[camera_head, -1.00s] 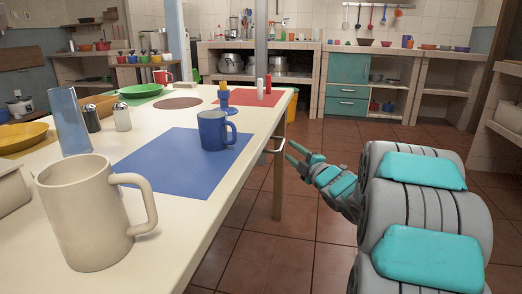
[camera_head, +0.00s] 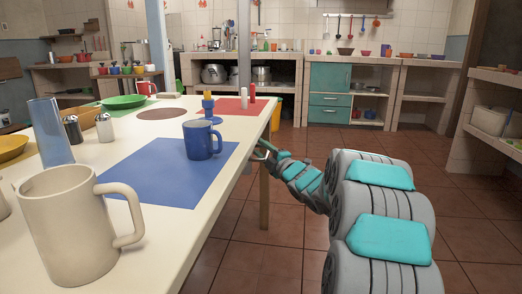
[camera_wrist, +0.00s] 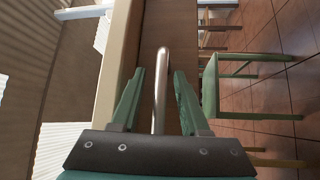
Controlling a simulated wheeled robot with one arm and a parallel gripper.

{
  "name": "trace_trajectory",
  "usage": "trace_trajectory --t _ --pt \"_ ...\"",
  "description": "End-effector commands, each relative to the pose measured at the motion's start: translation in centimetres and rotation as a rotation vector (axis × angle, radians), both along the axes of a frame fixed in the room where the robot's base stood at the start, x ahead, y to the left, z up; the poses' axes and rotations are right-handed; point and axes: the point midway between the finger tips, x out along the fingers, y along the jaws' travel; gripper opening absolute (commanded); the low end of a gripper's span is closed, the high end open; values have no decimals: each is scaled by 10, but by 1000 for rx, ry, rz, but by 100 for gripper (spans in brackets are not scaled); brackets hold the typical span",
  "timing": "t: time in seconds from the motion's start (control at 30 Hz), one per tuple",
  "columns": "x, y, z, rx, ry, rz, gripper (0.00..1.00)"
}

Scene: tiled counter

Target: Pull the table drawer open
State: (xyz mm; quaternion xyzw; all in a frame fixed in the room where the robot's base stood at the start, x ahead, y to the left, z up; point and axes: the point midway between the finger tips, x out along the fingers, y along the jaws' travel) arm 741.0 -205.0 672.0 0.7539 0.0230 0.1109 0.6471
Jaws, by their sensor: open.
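The white table (camera_head: 205,215) stands on the left in the head view, and its pale edge (camera_wrist: 113,75) shows in the wrist view. The brown drawer front (camera_wrist: 182,35) lies beside that edge. A metal bar handle (camera_wrist: 161,85) runs along it. My gripper (camera_wrist: 158,78) is open, with one green finger on each side of the handle and gaps visible between fingers and bar. In the head view my gripper (camera_head: 262,150) is at the table's right side, where the handle is largely hidden. I cannot tell whether the drawer is open at all.
A blue mug (camera_head: 202,140), a beige mug (camera_head: 68,225) and other tableware stand on the table. A green chair-like frame (camera_wrist: 210,85) is right of the gripper in the wrist view.

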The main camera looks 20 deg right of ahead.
Motion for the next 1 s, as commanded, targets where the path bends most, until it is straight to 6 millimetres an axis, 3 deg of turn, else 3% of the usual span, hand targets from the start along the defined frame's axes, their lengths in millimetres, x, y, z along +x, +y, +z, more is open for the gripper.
trace_trajectory --t 0.2,0.6,1.0 --pt "0 0 0 0 0 0 42" --pt "0 0 0 0 0 1 0" --pt "0 0 0 0 0 1 0"
